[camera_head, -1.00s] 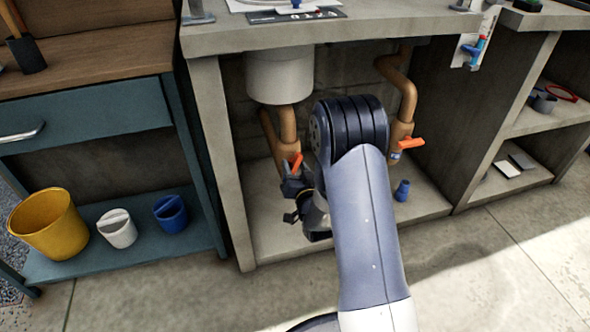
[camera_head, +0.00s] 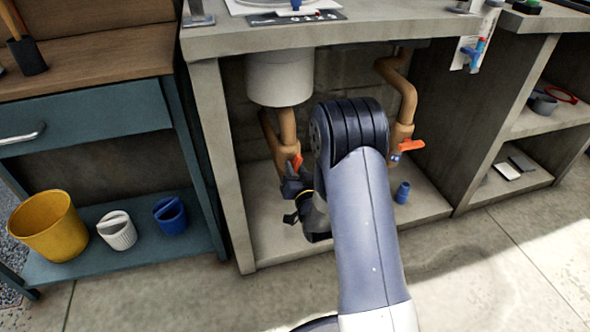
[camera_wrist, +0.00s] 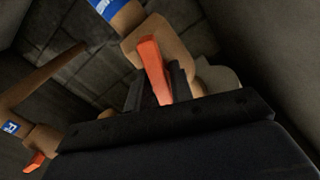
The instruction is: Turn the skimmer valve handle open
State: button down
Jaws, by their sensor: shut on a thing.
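An orange valve handle (camera_head: 297,161) sits on the left brown pipe (camera_head: 288,128) under the counter, below the white round basin (camera_head: 280,78). My gripper (camera_head: 290,190) is at this handle, partly hidden by my own arm in the head view. In the wrist view the orange handle (camera_wrist: 154,68) stands between the dark fingers of my gripper (camera_wrist: 158,90), which are shut on it. A blue label (camera_wrist: 107,6) shows on the pipe above; its writing is not readable. A second orange handle (camera_head: 411,146) is on the right pipe (camera_head: 402,100), clear of my gripper.
The concrete cabinet's left wall (camera_head: 222,160) stands close beside my gripper. A small blue fitting (camera_head: 402,192) stands on the cabinet floor at right. Yellow (camera_head: 47,226), white (camera_head: 117,230) and blue (camera_head: 170,215) containers sit on the teal shelf at left.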

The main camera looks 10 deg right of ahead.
jog(key=shift+n, duration=2.2)
jog(key=c, duration=1.2)
grip_release()
jog(key=shift+c, duration=0.2)
jog(key=shift+s, duration=0.15)
jog(key=s+d+p, duration=0.1)
jog(key=s+p, duration=0.1)
jog(key=s, duration=0.8)
jog(key=shift+s, duration=0.25)
jog(key=shift+w+d, duration=0.1)
jog(key=w, duration=0.3)
jog(key=w+a+b, duration=0.1)
jog(key=w, duration=0.3)
jog(key=w+b, duration=0.1)
jog(key=w, duration=0.2)
jog(key=shift+w+a, duration=0.15)
jog(key=shift+w, duration=0.25)
jog(key=shift+s+m, duration=0.1)
jog(key=shift+m, duration=0.8)
